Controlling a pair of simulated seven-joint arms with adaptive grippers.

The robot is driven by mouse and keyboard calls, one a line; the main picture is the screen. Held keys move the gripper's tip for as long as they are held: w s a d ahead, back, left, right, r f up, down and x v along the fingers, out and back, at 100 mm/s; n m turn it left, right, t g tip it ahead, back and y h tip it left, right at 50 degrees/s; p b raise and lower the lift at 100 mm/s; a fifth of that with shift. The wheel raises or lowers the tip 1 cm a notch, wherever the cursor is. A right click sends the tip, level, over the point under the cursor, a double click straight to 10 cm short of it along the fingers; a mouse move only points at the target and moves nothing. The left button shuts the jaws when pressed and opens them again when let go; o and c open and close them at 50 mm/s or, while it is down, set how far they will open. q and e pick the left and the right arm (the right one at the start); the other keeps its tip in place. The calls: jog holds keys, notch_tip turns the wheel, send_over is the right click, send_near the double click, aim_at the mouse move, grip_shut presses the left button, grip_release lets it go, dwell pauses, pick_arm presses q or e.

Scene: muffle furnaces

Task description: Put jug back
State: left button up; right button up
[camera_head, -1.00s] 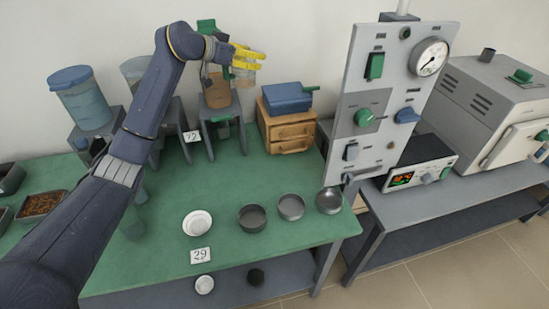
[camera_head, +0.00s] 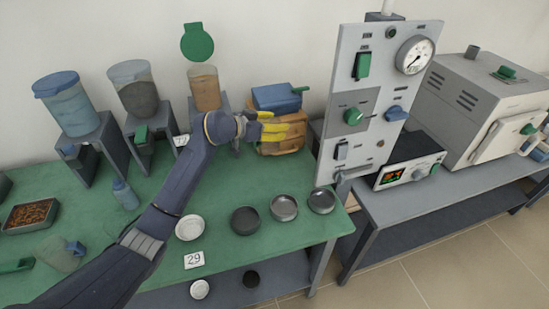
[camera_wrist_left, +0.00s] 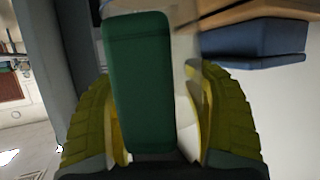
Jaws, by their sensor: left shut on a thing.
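My left gripper (camera_head: 281,129), with yellow fingers, is in front of the wooden drawer box in the head view. In the left wrist view its fingers are shut on the green handle (camera_wrist_left: 138,85) of a jug. A pale, see-through part of the jug's body (camera_wrist_left: 188,45) shows beside the handle. The arm and fingers hide most of this jug in the head view, so its contents and what lies under it cannot be told. Another clear jug with a blue handle (camera_head: 62,255) is on the table at lower left. My right gripper is not in view.
Three canisters on grey stands line the back: blue-lidded (camera_head: 66,105), dark-filled (camera_head: 135,92) and brown-filled (camera_head: 204,88) with its green lid (camera_head: 197,43) raised. A blue box (camera_head: 276,97) tops the wooden drawers (camera_head: 285,147). Several dishes, including a white one (camera_head: 189,227), sit at the front.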

pick_arm(q)
notch_tip(320, 180, down, 14)
jog(key=shift+r, duration=0.25)
dwell(0.4)
jog(key=shift+f, duration=0.1)
jog(key=o, duration=1.8)
jog(key=shift+c, duration=0.2)
jog(key=v, duration=1.2)
